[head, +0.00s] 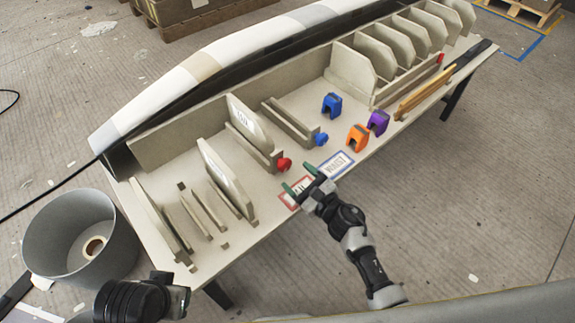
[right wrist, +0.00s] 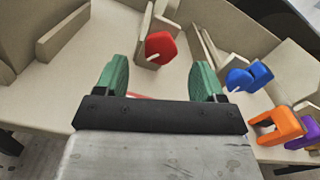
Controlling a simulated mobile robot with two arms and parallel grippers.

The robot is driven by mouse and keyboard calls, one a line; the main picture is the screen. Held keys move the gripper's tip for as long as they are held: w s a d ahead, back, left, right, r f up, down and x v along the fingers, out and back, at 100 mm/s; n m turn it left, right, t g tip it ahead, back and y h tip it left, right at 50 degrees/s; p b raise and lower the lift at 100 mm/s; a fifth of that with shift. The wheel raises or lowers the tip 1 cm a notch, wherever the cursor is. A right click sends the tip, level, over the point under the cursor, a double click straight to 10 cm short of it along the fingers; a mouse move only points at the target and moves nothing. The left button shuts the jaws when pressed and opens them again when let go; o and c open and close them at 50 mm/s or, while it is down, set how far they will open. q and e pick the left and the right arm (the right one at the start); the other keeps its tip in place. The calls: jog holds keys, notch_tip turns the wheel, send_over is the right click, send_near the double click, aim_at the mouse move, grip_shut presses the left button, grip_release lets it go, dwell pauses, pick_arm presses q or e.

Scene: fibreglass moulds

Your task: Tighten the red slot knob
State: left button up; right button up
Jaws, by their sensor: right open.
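The red slot knob (head: 284,164) sits at the near end of a slot in the beige rack on the table. In the right wrist view the red knob (right wrist: 160,47) shows ahead of my fingers, between their lines and apart from both. My right gripper (head: 301,178) is open and empty, just in front of the knob at the table's near edge. Its green fingers also show in the wrist view (right wrist: 160,78). My left gripper (head: 178,300) is low at the left, away from the rack; its jaws are not clear.
A blue knob (head: 321,139) is on the neighbouring slot. Blue (head: 332,104), orange (head: 357,138) and purple (head: 378,122) clips stand to the right. Red-framed (head: 296,193) and blue-framed (head: 336,165) labels lie at the near edge. A grey bin (head: 75,240) stands at the left.

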aim_at(287, 167)
jog(key=x, duration=0.6)
jog(key=shift+b, duration=0.3)
jog(key=shift+s+d, duration=0.1)
jog(key=shift+c, duration=0.4)
jog(key=c, duration=0.8)
jog(key=shift+c, duration=0.2)
jog(key=shift+m, duration=0.5)
jog(key=shift+m+b, duration=0.3)
jog(key=shift+m, duration=2.6)
